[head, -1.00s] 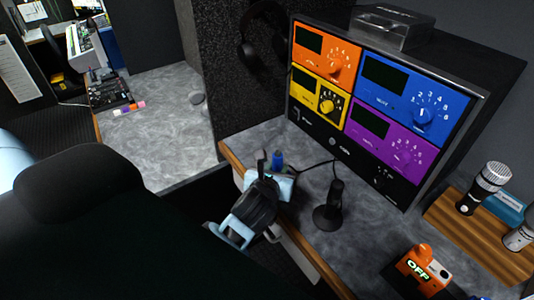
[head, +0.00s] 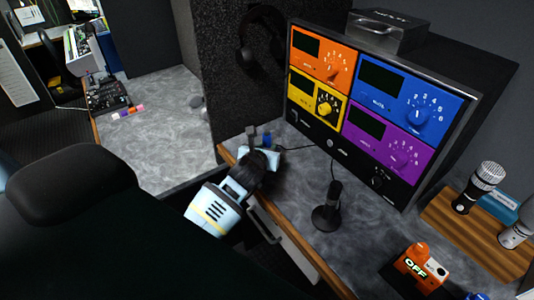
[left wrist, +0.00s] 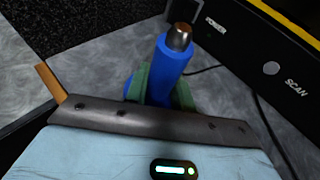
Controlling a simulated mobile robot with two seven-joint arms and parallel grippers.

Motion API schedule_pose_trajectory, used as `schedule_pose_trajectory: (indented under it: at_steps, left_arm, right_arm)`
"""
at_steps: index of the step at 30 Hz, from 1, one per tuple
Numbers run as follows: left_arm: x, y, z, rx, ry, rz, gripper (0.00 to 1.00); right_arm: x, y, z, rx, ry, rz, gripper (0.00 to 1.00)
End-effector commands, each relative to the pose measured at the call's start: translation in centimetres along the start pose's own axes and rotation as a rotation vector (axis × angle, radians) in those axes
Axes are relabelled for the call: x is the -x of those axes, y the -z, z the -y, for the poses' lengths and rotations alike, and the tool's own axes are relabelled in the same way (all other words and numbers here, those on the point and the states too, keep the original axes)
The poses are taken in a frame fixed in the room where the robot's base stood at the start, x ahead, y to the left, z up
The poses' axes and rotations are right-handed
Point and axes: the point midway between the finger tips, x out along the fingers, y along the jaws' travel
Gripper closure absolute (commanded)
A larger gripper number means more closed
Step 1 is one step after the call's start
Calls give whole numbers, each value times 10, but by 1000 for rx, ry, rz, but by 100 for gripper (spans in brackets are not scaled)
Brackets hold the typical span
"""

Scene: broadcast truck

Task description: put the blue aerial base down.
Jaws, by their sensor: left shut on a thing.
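The blue aerial base (left wrist: 172,65) is an upright-looking blue cylinder with a copper-coloured tip, seen in the left wrist view. My left gripper (left wrist: 163,88) is shut on it, with greenish fingers around its lower part. In the head view the blue aerial base (head: 267,139) shows as a small blue spot beside my left gripper (head: 259,138), over the far left corner of the grey counter (head: 290,205). Its lower end is hidden, so I cannot tell whether it touches the counter. My right gripper is not in view.
An orange switch box (head: 418,268) and a wooden microphone stand (head: 470,235) are farther right. A cable runs near the rack.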

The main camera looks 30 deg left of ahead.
Motion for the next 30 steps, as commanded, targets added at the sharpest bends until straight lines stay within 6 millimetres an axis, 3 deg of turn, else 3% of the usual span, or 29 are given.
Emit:
schedule_pose_trajectory:
  at_steps: [5, 17, 18, 22, 30]
  left_arm:
    - [-8, 21, 0, 0, 0, -1, 100]
    - [-10, 24, 0, -1, 0, 1, 100]
    - [-10, 26, 0, -1, 0, -1, 73]
    - [-10, 25, 0, -1, 0, -1, 56]
    - [-10, 25, 0, -1, 0, -2, 54]
  right_arm:
    - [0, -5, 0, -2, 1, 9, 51]
    - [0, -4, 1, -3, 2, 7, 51]
    - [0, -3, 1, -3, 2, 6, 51]
    - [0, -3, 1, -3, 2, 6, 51]
    - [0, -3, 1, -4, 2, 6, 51]
